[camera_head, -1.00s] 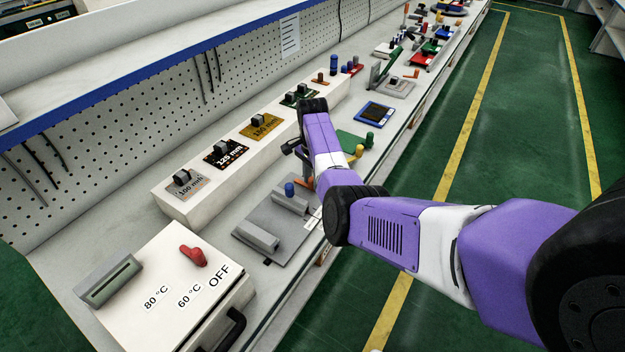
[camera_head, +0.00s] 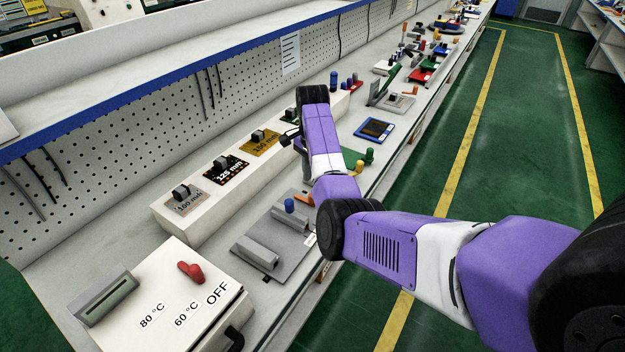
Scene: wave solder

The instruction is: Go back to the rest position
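My purple and white arm reaches in from the right of the head view, over the front edge of the workbench (camera_head: 125,225). My gripper (camera_head: 288,138) is at the far end of the arm, above the bench near the long white block. Only a small dark part of it shows, beside the wrist. The fingertips are too small and partly hidden to tell whether they are open or shut. I see nothing clearly held.
A white box with a red knob (camera_head: 191,272) stands at the front left. A grey fixture (camera_head: 262,254) lies beside it. A long white block (camera_head: 202,226) carries labelled switches. A blue-framed panel (camera_head: 374,130) and several small parts lie farther back. The green floor (camera_head: 520,130) at right is clear.

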